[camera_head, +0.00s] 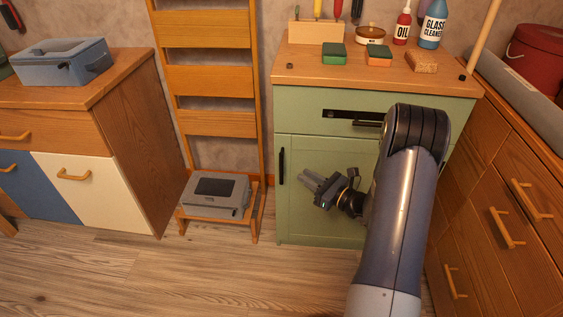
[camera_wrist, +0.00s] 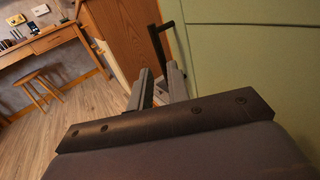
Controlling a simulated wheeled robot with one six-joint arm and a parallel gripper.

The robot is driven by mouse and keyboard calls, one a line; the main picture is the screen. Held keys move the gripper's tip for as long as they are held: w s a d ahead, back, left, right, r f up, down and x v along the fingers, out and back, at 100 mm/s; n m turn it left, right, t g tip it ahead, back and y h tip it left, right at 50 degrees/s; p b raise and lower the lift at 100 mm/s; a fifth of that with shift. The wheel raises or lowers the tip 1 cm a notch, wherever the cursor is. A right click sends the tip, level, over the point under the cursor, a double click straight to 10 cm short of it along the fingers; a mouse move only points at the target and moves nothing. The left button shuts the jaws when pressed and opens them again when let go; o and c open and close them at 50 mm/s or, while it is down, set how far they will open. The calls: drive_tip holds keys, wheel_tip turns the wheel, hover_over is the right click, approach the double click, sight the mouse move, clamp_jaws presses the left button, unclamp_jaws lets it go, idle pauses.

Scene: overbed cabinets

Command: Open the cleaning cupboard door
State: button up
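The green cleaning cupboard (camera_head: 300,120) stands against the wall, with a drawer on top and a green door (camera_head: 310,222) below. The door looks closed. Its black vertical handle (camera_head: 281,166) is on the left edge of the door. My gripper (camera_head: 314,180) is in front of the door, to the right of the handle and apart from it, with its fingers pointing left. In the wrist view my gripper (camera_wrist: 159,74) shows a gap between its two fingers and nothing in it. The handle (camera_wrist: 158,47) lies just beyond the fingertips there.
A wooden ladder shelf (camera_head: 211,123) with a grey box (camera_head: 215,194) on its low step stands left of the cupboard. Wooden drawers (camera_head: 510,210) close in on the right. Bottles and sponges stand on the cupboard top. The floor (camera_head: 190,270) in front and left is clear.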

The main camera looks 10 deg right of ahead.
drive_tip(key=b, duration=0.2)
hover_over(281, 180)
drive_tip(key=shift+w+d+r, duration=0.1)
drive_tip(key=shift+w+d, duration=0.05)
drive_tip(key=shift+w, duration=0.2)
clamp_jaws()
